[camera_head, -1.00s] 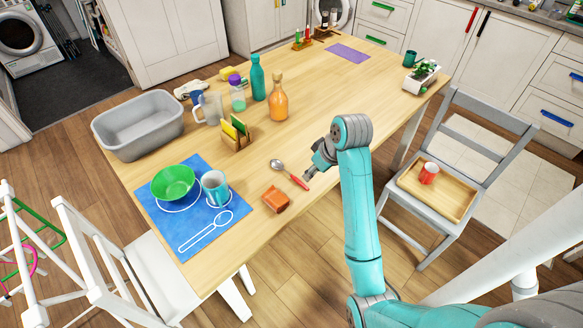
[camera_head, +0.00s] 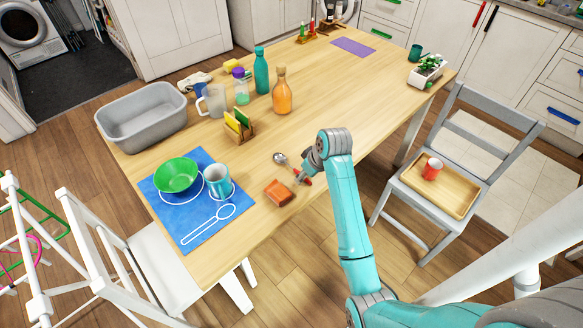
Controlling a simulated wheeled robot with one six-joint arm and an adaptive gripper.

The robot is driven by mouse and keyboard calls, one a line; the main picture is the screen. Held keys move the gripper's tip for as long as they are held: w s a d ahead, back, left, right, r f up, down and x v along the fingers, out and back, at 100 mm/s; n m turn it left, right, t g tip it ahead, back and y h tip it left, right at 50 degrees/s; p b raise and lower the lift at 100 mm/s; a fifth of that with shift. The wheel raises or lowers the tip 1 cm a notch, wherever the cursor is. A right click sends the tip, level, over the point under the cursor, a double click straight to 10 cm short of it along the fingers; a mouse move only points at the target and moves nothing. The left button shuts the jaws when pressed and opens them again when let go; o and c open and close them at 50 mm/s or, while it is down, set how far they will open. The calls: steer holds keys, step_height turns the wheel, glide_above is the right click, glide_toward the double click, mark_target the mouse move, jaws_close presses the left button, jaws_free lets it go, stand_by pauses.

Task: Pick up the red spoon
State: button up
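The red spoon lies on the wooden table near its front edge, with a metal bowl (camera_head: 280,158) and a red handle (camera_head: 307,180). My gripper (camera_head: 301,177) is low over the table at the spoon's handle, coming from the right. My wrist hides part of the handle. The fingers are small and partly hidden, so I cannot tell whether they are open or touching the spoon.
An orange-brown block-like object (camera_head: 278,193) lies just left of the gripper. A blue mat (camera_head: 190,232) with a green bowl (camera_head: 176,176) and a teal cup (camera_head: 218,181) is further left. A napkin holder (camera_head: 239,131) and orange bottle (camera_head: 282,97) stand behind.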

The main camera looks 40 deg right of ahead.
steer(key=shift+f, duration=0.2)
jaws_close()
steer(key=shift+w+r, duration=0.1)
